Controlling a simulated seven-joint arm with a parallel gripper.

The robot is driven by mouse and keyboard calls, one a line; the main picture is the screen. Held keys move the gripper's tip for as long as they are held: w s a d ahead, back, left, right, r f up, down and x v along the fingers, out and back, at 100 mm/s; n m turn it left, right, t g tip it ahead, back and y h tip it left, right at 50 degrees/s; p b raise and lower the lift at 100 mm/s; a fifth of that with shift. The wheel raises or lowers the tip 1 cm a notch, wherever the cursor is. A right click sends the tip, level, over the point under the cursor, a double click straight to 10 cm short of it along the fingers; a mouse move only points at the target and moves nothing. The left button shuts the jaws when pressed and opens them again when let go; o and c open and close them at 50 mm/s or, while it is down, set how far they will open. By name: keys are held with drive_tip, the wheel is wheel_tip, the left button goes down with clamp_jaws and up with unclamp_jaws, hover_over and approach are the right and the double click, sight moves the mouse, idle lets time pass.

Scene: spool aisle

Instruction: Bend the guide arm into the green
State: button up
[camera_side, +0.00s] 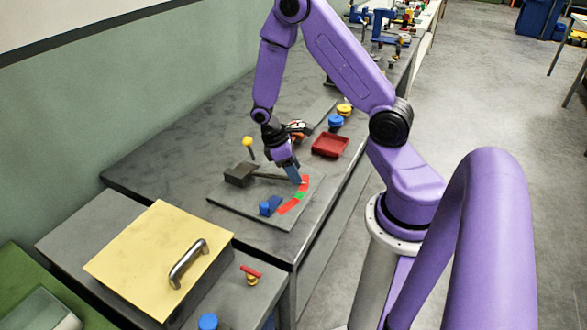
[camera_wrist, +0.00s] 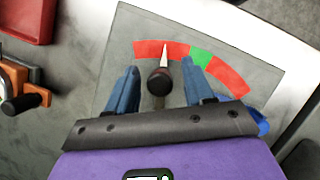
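The guide arm (camera_side: 268,177) is a dark bar running from a dark block (camera_side: 239,175) on a grey plate (camera_side: 225,200). In the wrist view its round dark knob (camera_wrist: 160,81) and pale pointer tip show, with the tip in the left red part (camera_wrist: 146,49) of the scale. The green part (camera_wrist: 201,57) lies to the right of the tip, with more red (camera_wrist: 230,78) beyond it. My gripper (camera_side: 292,174) is low over the scale end of the arm. Its blue fingers (camera_wrist: 160,68) are open on either side of the knob, with gaps visible on both sides.
A blue block (camera_side: 269,206) sits on the plate near the scale. A yellow ball on a stick (camera_side: 247,142) stands behind. A red tray (camera_side: 330,146) and a blue spool (camera_side: 335,121) lie beyond. A yellow panel with a handle (camera_side: 160,255) is nearer the camera.

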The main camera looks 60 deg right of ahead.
sight(289, 192)
clamp_jaws()
drive_tip(key=shift+s+a+m+y, duration=0.2)
drive_tip(key=shift+a+m+y, duration=0.3)
drive_tip(key=shift+a+m, duration=1.25)
drive_tip(key=shift+a, duration=0.15)
drive_tip(key=shift+o, duration=0.3)
unclamp_jaws()
drive_tip(key=shift+r, duration=0.1)
drive_tip(key=v, duration=1.7)
drive_tip(key=shift+w, duration=0.45)
drive_tip(key=shift+a, duration=0.1)
